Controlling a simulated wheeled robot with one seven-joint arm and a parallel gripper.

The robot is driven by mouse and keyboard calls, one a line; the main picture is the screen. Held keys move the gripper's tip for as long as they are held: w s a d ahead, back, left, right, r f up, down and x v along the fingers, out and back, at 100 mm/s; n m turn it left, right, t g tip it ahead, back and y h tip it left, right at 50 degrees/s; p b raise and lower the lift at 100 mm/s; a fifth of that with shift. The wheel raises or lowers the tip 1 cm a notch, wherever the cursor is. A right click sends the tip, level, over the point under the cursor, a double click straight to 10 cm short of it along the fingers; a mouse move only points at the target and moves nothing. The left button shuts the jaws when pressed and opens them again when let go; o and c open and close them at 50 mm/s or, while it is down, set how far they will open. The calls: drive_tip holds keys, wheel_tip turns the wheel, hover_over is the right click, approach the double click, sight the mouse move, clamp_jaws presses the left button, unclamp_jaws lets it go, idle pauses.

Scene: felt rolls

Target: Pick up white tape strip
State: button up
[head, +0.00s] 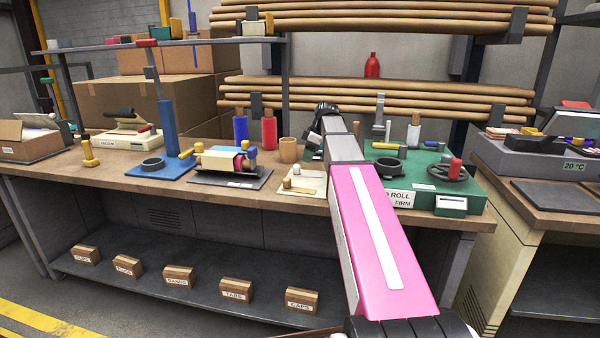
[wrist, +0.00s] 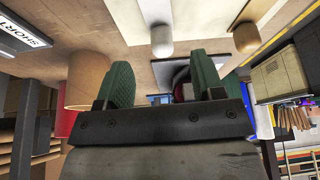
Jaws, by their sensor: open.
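I cannot single out a white tape strip for certain in either view. In the head view a cream board (head: 302,193) with small pale pieces lies near the bench's front edge, left of my arm. In the wrist view a white rounded piece (wrist: 162,42) and a beige rounded piece (wrist: 246,38) stand on a pale surface beyond my fingers. My gripper (wrist: 162,68) is open, its two green fingers apart with nothing held between them. The white piece lies beyond the gap, apart from the fingers.
A dark tray with rolls (head: 228,180) is to the left. A green machine (head: 445,190) is to the right of my arm. Small boxes (head: 177,276) line the lower shelf.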

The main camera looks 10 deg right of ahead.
sight(296, 168)
drive_tip(key=shift+a+x, duration=0.1)
drive_tip(key=shift+x, duration=1.6)
drive_tip(key=shift+a+x, duration=0.15)
drive_tip(key=shift+x, duration=1.55)
drive_tip(key=shift+w+r, duration=0.1)
drive_tip(key=shift+r, duration=0.05)
clamp_jaws()
